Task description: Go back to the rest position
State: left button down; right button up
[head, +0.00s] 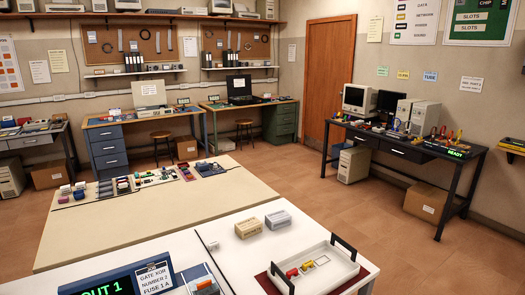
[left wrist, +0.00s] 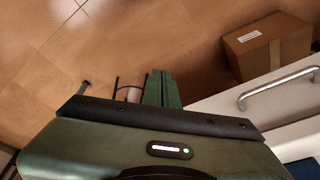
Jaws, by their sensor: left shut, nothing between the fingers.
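My left gripper (left wrist: 158,78) shows in the left wrist view, beyond its green housing. Its fingers are shut with nothing held, over the brown tiled floor (left wrist: 60,60). It is beside a pale drawer front with a metal handle (left wrist: 280,90), and I cannot tell how far apart they are. Neither gripper shows in the head view, and my right gripper is in no view.
In the head view, a white table (head: 225,232) in front bears a white tray (head: 345,272) with dark handles, two small boxes and a display reading OUT 1 (head: 105,290). A cardboard box (left wrist: 267,45) stands on the floor. Floor (head: 270,165) is open beyond the tables.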

pick_arm(q)
jog(key=s+f+g+b, duration=0.1)
jog(key=s+f, duration=0.2)
jog(key=f, duration=0.7)
jog(key=s+f, duration=0.3)
jog(key=f, duration=0.7)
jog(key=s+a+f+g, duration=0.1)
jog(key=s+a+f, duration=0.2)
jog(key=s+f, duration=0.8)
jog(key=s, duration=0.3)
jog(key=shift+a+b, duration=0.15)
jog(key=shift+b, duration=0.25)
